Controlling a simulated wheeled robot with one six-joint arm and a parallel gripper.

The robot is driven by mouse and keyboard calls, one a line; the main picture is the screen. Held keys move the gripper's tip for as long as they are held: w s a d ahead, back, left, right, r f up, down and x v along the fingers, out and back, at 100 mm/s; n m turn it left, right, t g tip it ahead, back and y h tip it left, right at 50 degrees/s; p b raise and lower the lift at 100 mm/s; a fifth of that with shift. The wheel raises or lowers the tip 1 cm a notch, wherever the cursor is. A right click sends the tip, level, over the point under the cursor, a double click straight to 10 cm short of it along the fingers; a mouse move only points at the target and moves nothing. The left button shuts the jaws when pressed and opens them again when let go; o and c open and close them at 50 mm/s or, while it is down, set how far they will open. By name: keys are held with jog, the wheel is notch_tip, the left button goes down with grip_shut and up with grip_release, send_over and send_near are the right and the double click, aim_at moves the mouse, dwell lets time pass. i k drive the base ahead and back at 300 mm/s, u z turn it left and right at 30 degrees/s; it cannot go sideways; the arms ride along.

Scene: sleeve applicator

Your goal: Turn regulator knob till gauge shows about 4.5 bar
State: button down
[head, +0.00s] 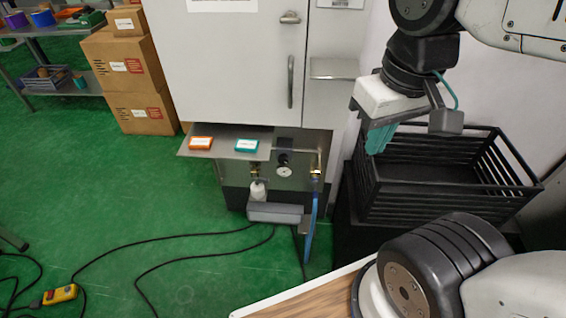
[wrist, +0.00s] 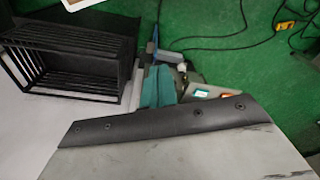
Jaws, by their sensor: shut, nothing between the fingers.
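The regulator knob (head: 283,157) is a small black knob on the grey panel below the white cabinet in the head view. The round white gauge (head: 284,172) sits just under it; its needle is too small to read. My gripper (head: 377,139) has teal fingers, shut and empty, pointing down at the right of the panel and apart from the knob. In the wrist view the teal fingers (wrist: 158,88) show at the centre. The knob and gauge cannot be made out in that view.
A shelf (head: 225,148) with an orange and a teal box juts out left of the knob. A blue hose (head: 311,225) hangs at the panel's right. A black crate (head: 365,190) stands right of the panel. Cables (head: 160,247) cross the green floor.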

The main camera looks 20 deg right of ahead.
aim_at(283, 158)
jog(key=u, duration=2.15)
jog(key=k, duration=0.65)
jog(key=z, duration=1.3)
